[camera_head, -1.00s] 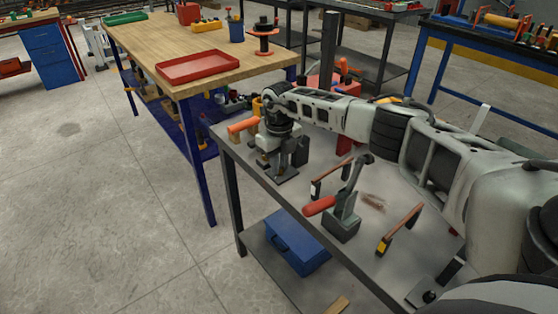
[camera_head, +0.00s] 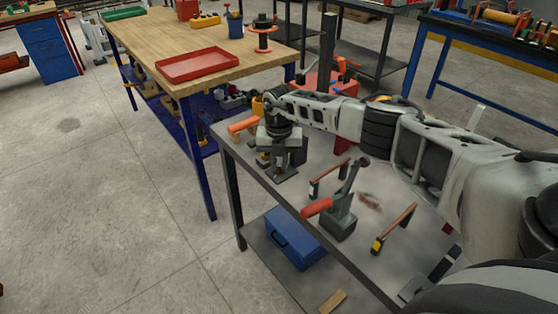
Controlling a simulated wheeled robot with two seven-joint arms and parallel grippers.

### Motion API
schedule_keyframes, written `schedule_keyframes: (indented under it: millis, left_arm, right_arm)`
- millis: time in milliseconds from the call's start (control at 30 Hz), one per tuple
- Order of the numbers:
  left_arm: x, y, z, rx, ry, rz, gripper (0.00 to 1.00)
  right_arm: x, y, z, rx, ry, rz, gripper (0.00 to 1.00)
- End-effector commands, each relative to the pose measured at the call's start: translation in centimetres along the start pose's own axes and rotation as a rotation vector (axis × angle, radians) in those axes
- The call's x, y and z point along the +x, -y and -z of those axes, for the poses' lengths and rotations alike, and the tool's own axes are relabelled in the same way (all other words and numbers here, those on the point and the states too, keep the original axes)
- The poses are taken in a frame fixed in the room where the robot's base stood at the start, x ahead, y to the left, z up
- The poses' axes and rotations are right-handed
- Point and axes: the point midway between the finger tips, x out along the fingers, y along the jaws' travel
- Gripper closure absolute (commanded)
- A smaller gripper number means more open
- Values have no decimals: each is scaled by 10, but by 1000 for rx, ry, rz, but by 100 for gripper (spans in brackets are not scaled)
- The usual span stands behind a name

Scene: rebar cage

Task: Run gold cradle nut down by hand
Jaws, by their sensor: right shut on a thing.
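My right gripper (camera_head: 277,153) points down at the far left corner of the grey steel bench. It is shut on a small part at the top of a fixture; I take that part to be the gold cradle nut, but the fingers mostly hide it. Small gold-coloured bits (camera_head: 264,160) show below and beside the fingers. The fixture stands on a dark base plate (camera_head: 286,174) on the bench. The nut's thread and how far down it sits cannot be made out. My left gripper is not in view.
On the grey bench (camera_head: 398,195) stand a toggle clamp with a red handle (camera_head: 318,207), two copper-coloured bars with dark ends (camera_head: 398,222), and an orange-handled tool (camera_head: 243,124) beside the gripper. A wooden table with a red tray (camera_head: 197,65) is behind left. A blue box (camera_head: 292,240) sits below.

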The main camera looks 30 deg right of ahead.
Motion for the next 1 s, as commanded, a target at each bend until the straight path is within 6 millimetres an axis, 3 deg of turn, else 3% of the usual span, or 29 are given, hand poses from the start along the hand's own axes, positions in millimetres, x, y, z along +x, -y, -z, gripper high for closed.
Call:
schedule_keyframes:
  millis: [600, 633, 700, 1000]
  left_arm:
    - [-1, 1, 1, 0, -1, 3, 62]
    - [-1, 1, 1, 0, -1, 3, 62]
    - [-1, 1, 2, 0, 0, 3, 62]
    - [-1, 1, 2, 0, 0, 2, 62]
  right_arm:
    - [-2, 0, -2, 42, 4, -2, 100]
    - [-2, 0, -2, 42, 4, -2, 75]
    - [-1, 0, -1, 41, 4, -2, 62]
    - [-2, 0, -1, 40, 2, -1, 62]
